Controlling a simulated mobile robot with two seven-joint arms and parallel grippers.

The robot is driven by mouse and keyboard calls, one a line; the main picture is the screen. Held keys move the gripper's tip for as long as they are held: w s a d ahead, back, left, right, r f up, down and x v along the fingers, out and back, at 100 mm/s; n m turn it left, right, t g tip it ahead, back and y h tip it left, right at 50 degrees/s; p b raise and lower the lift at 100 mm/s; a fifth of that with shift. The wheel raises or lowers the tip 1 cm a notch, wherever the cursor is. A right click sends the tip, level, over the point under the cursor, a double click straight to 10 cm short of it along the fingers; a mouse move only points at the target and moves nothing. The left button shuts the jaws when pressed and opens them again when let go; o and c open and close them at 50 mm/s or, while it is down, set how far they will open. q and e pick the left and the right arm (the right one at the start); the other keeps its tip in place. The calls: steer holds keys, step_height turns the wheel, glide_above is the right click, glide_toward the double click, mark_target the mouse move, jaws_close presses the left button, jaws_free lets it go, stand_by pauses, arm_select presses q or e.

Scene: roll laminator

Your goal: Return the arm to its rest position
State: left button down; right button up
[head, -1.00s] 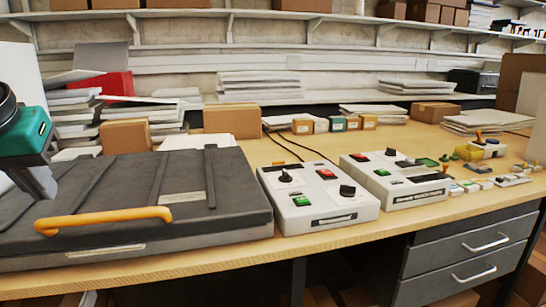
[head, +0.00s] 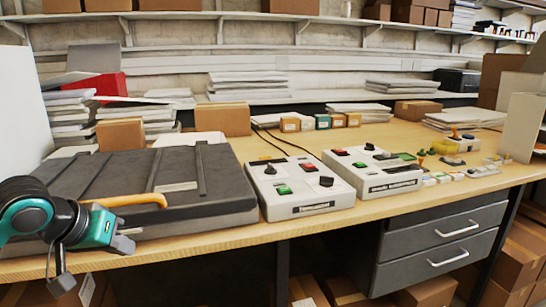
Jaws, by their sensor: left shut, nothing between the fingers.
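My left gripper (head: 124,244), teal with grey fingers, is at the lower left of the head view, in front of the laminator's front left corner. It is shut and empty. My right gripper is not in view.
Two white control boxes (head: 300,207) (head: 385,186) with knobs and coloured buttons stand right of the laminator on the wooden bench (head: 220,240). Small parts lie at the right. Cartons (head: 222,119) and paper stacks line the back. Drawers (head: 440,245) are below; the bench front is clear.

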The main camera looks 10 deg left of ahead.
arm_select(q)
steer(key=s+d+f+m+t+h, duration=0.15)
steer(key=d+f, duration=0.25)
steer(key=f, duration=0.6)
steer(key=s+d+f+m, duration=0.15)
steer(key=d+f, duration=0.25)
steer(key=f, duration=0.6)
steer(key=s+d+f+m+t+p, duration=0.1)
steer(key=s+d+f+m, duration=0.1)
steer(key=s+d+f, duration=0.5)
steer(key=s+d, duration=0.3)
steer(key=d, duration=0.1)
steer(key=shift+f+p, duration=0.3)
steer(key=shift+t+y, duration=0.25)
